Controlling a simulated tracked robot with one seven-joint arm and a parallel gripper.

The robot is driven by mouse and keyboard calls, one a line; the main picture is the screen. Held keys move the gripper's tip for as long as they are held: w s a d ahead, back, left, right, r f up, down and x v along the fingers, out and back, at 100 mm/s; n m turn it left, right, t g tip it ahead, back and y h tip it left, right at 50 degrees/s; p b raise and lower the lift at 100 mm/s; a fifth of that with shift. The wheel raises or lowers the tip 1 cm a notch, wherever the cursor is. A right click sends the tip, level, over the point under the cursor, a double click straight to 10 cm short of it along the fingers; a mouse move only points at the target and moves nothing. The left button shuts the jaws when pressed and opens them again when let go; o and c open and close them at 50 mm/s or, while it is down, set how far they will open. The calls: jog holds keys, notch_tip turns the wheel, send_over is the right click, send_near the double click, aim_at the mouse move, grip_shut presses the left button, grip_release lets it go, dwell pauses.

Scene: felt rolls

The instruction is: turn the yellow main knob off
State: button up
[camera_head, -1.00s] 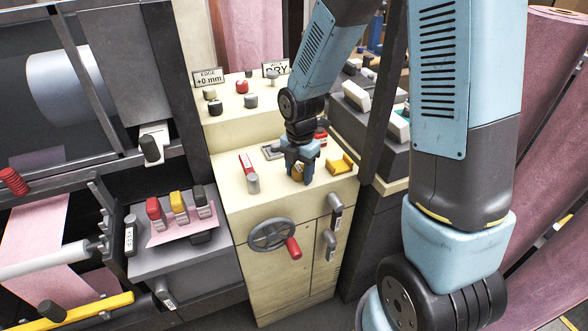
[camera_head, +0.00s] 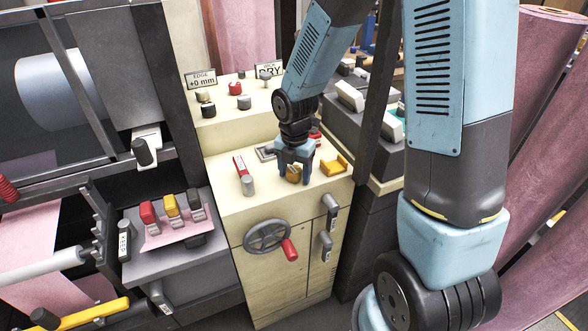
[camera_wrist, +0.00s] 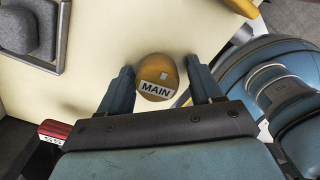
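The yellow main knob (camera_head: 294,174) sits on the cream cabinet top (camera_head: 225,205), partly hidden by my gripper in the head view. In the wrist view the yellow knob (camera_wrist: 157,72) is round and carries a white "MAIN" label and a small pale mark on top. My gripper (camera_head: 295,177) points down over it. In the wrist view my gripper (camera_wrist: 160,75) is open, with one blue finger on each side of the knob. Narrow gaps show between the knob and both fingers, so it is not gripped.
A yellow bracket (camera_head: 334,164) stands close to the right of the knob. A red-handled switch (camera_head: 240,166) and a grey cylinder (camera_head: 248,186) stand to its left. A handwheel (camera_head: 268,236) is on the cabinet front. Several small knobs sit on the raised step behind.

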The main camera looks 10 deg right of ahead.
aim_at(295, 169)
jog(key=shift+a, duration=0.1)
jog(key=shift+w+r, duration=0.1)
jog(key=shift+r, duration=2.45)
